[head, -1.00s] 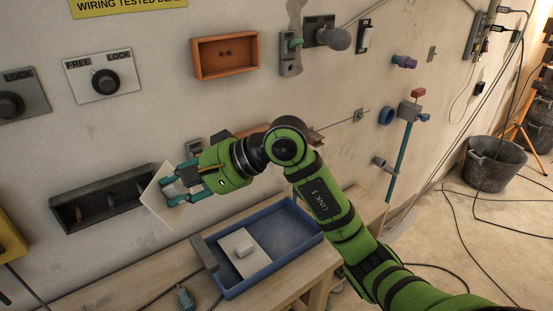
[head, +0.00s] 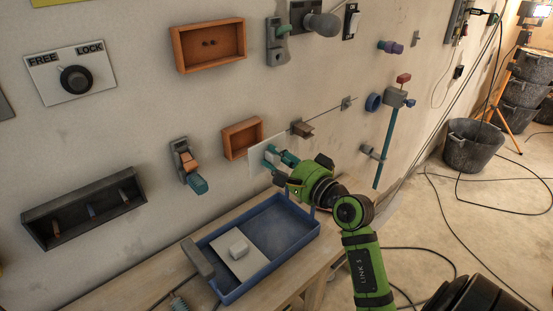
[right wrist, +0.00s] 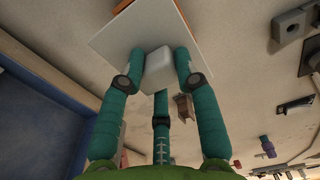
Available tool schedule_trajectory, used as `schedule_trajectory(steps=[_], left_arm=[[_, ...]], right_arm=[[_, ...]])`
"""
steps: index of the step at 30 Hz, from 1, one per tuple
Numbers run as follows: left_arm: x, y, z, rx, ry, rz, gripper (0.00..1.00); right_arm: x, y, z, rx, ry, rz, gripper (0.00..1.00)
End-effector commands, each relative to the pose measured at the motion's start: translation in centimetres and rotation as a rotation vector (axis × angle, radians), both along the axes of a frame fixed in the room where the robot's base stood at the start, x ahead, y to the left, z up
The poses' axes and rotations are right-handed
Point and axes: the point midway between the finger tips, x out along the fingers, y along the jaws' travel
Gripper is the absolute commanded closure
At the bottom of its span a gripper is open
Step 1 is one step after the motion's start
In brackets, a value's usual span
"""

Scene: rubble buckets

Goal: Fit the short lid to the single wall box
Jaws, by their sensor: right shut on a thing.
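My right gripper (head: 276,160) is shut on the knob (right wrist: 158,70) of a pale square lid (head: 258,178). The lid's plate (right wrist: 125,40) spreads beyond the fingertips in the right wrist view. In the head view it is upright by the wall, overlapping the right side of a small orange open wall box (head: 235,142). Part of this box's opening is hidden by the lid, and I cannot tell whether they touch. An orange edge (right wrist: 184,10) shows behind the plate in the right wrist view.
A blue tray (head: 300,249) on the wooden bench holds another pale lid with a knob (head: 238,248). A larger orange box (head: 180,54) and a long dark box (head: 35,209) are on the wall. A lever fitting (head: 186,164) and a brown bracket (head: 302,128) flank the small box.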

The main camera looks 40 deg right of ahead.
Motion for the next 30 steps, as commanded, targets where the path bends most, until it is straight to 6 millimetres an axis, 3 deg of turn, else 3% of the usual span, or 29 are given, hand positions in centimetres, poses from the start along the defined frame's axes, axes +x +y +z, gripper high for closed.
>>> schedule_trajectory(steps=[4,21,30], left_arm=[[-0.1,0.0,0.3,0.000,0.001,0.000,0.37],[0.0,-0.1,-0.1,-0.001,0.000,-0.002,0.37],[0.0,-0.1,-0.1,-0.002,-0.001,-0.003,0.37]], right_arm=[[-0.2,0.0,0.1,0.030,0.005,-0.001,1.00],[4.9,0.4,0.0,0.030,0.004,0.000,1.00],[5.5,0.4,0.1,0.030,0.003,-0.001,1.00]])
